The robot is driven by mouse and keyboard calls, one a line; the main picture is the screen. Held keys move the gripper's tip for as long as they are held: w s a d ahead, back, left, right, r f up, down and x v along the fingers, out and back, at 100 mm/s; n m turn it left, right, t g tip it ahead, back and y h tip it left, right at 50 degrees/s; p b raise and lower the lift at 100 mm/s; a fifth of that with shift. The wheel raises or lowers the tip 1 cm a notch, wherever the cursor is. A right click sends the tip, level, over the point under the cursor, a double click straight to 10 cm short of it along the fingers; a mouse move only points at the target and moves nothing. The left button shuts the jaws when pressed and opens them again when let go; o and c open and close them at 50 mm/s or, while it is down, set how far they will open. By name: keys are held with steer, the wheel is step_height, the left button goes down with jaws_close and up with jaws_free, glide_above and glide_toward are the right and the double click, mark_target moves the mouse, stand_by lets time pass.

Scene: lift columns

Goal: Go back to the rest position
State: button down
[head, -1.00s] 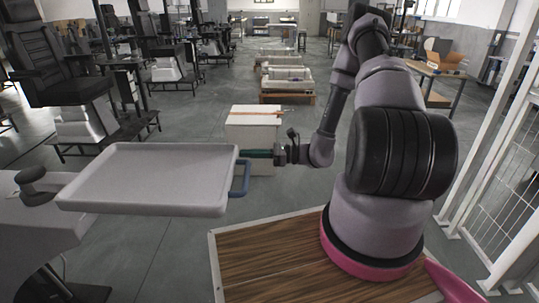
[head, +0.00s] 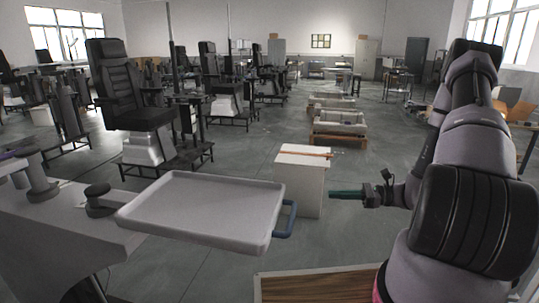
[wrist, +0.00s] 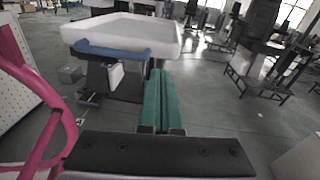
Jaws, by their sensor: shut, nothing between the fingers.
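My gripper (head: 331,194) is in the head view, right of the white tray (head: 190,225) and its blue handle (head: 286,218). Its green fingers point left and are apart from the handle. In the wrist view the green fingers (wrist: 160,75) lie side by side, shut and empty. The tray's blue handle (wrist: 112,50) and white rim (wrist: 130,30) show beyond the fingertips.
A white box (head: 301,185) with an orange item on top stands behind my gripper. A black chair (head: 128,90) stands at the left. Low pallets (head: 338,128) stand farther back. Grey floor (head: 235,160) is open between them.

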steer(key=s+r+n+t+h, duration=0.1)
steer(key=s+r+n+h, duration=0.4)
steer(key=r, duration=0.6)
steer(key=s+a+r+n+t+h, duration=0.1)
steer(key=s+r+n+h, duration=0.4)
steer(key=r, duration=0.7)
steer(key=s+r+n+t+h, duration=0.1)
steer(key=s+r+n+h, duration=0.3)
steer(key=r, duration=0.8)
steer(key=shift+s+a+r+n+h, duration=0.15)
steer(key=shift+s+a+n+h, duration=0.25)
steer(key=shift+s+n, duration=0.45)
